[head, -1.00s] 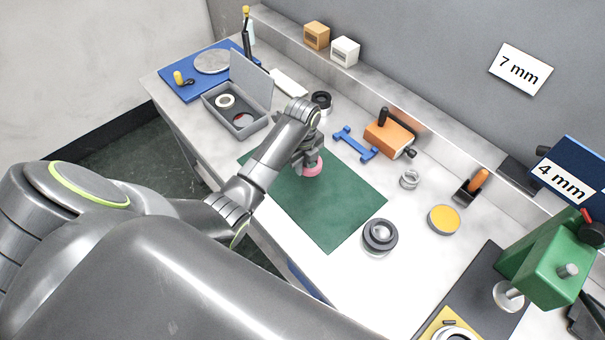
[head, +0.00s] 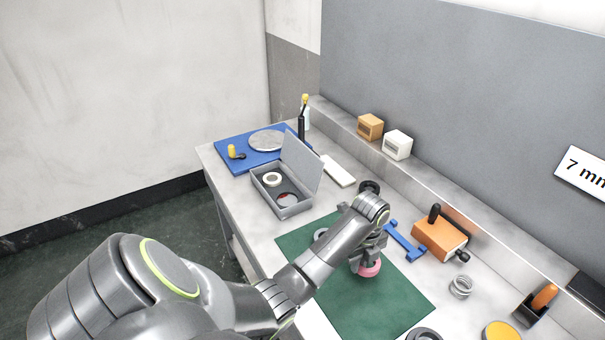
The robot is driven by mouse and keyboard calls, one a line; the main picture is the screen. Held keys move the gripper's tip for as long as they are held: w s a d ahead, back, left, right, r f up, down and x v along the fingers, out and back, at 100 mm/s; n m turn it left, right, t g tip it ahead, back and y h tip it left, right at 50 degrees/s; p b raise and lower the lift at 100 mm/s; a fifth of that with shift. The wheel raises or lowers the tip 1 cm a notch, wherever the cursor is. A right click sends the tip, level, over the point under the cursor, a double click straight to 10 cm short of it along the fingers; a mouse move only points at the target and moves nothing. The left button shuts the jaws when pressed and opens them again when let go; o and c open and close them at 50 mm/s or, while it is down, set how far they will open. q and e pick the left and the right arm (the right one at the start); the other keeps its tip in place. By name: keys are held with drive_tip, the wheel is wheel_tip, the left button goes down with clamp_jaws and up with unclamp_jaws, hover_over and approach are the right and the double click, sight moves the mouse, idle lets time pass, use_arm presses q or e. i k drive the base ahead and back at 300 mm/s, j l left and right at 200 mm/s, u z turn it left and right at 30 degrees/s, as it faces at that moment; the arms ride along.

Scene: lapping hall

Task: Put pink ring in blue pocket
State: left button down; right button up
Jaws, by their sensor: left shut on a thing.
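The pink ring (head: 370,270) is over the upper right part of the green mat (head: 385,304). My left gripper (head: 367,259) reaches down from above and is shut on it. I cannot tell whether the ring touches the mat. The open grey case (head: 262,192), lid raised at its right, stands at the mat's far left. A white ring (head: 272,179) lies in its far pocket. The near pocket (head: 287,199) looks dark with a bit of red. I cannot make out a blue pocket. My right gripper is out of view.
A grey ring (head: 321,235) lies on the mat, partly behind my left arm. A blue board (head: 228,164) with a grey disc (head: 267,140) lies beyond the case. A blue bridge-shaped piece (head: 404,242), an orange block (head: 439,240) and a coil (head: 461,287) stand right of the mat.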

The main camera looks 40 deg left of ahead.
sight(287, 202)
drive_tip(key=j+z, duration=0.2)
drive_tip(key=j, duration=0.15)
drive_tip(key=k+j+z, duration=0.2)
drive_tip(key=j, duration=0.15)
drive_tip(key=k+j+z, duration=0.1)
drive_tip(key=j+z, duration=0.15)
drive_tip(key=k+j+z, duration=0.2)
drive_tip(key=j, duration=0.15)
drive_tip(key=k+j, duration=0.25)
drive_tip(key=j, duration=0.2)
drive_tip(key=k+j+z, duration=0.1)
drive_tip(key=j, duration=0.4)
drive_tip(key=k+j, duration=0.6)
drive_tip(key=j, duration=0.3)
drive_tip(key=i+j, duration=0.6)
drive_tip(key=i+l+z, duration=0.05)
